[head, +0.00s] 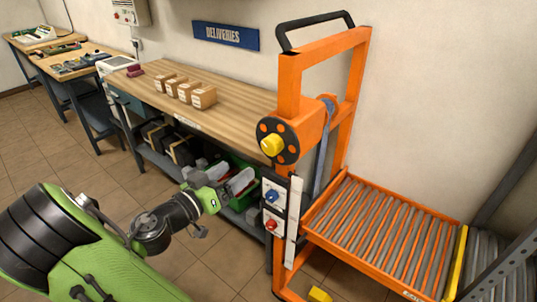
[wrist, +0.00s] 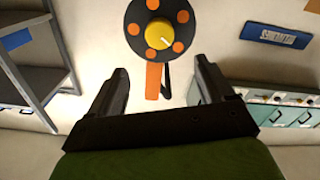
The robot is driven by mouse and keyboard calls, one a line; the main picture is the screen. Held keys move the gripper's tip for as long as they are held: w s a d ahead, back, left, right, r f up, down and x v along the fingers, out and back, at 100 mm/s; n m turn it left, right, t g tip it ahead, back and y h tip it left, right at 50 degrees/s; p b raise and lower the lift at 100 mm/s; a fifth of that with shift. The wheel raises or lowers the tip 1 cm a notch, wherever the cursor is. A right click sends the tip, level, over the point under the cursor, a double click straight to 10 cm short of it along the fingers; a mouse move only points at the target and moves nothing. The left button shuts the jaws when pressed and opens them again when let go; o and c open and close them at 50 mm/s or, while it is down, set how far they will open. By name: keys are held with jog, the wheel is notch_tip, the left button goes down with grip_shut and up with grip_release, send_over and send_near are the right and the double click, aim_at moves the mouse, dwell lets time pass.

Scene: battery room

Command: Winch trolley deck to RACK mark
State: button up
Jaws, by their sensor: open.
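The orange winch trolley (head: 289,75) stands right of the bench. Its black winch wheel has orange spots and a yellow hub knob (head: 271,145); the knob also shows in the wrist view (wrist: 159,33), beyond my fingers. The roller deck (head: 385,235) sits low, with a yellow bar at its right end beside grey rollers. A white strip (head: 293,222) runs up the post; I cannot read a RACK mark on it. Panels with a blue knob (head: 271,196) and a red knob (head: 271,224) are on the post. My gripper (head: 243,182) is open and empty, left of the post and apart from the wheel.
A wooden bench (head: 230,118) with several small cartons (head: 203,97) stands behind my gripper. A green crate (head: 238,178) is on its lower shelf. A grey rack (head: 505,280) borders the deck at right. Tiled floor is clear at left.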

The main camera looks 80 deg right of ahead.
aim_at(267, 147)
jog(key=x, duration=1.4)
jog(key=shift+s+p, duration=0.1)
jog(key=shift+p, duration=0.2)
jog(key=c, duration=1)
jog(key=shift+o, duration=0.2)
jog(key=n, duration=0.5)
